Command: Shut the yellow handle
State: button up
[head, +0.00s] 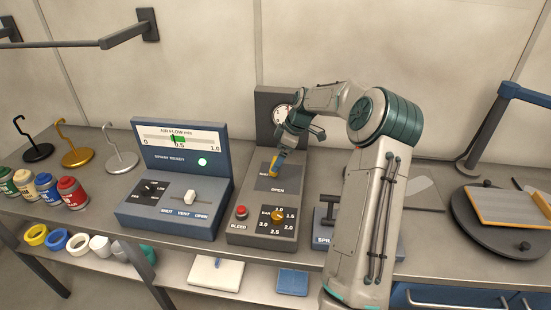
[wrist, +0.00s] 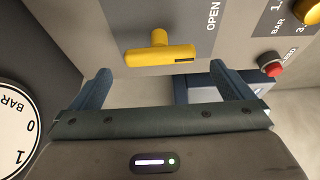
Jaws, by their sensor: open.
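The yellow handle (head: 274,164) is on the sloped grey panel of the middle unit, partly hidden by my gripper in the head view. In the wrist view the yellow handle (wrist: 160,56) is a bar on a short round stem. Its dark-marked end points to the side where the word OPEN is printed. Another label beside it in the head view is mostly covered. My gripper (head: 281,153) is over the handle. In the wrist view my gripper (wrist: 161,78) is open, its two blue fingers apart on either side of the bar's span, with nothing held.
Below the handle are a red bleed button (head: 241,212) and a yellow bar dial (head: 277,215). A pressure gauge (head: 283,113) stands behind. A blue air-flow unit (head: 172,207) is to the left, and a turntable (head: 480,240) to the right.

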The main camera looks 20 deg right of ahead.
jog(key=shift+x, duration=1.7)
jog(key=c, duration=0.9)
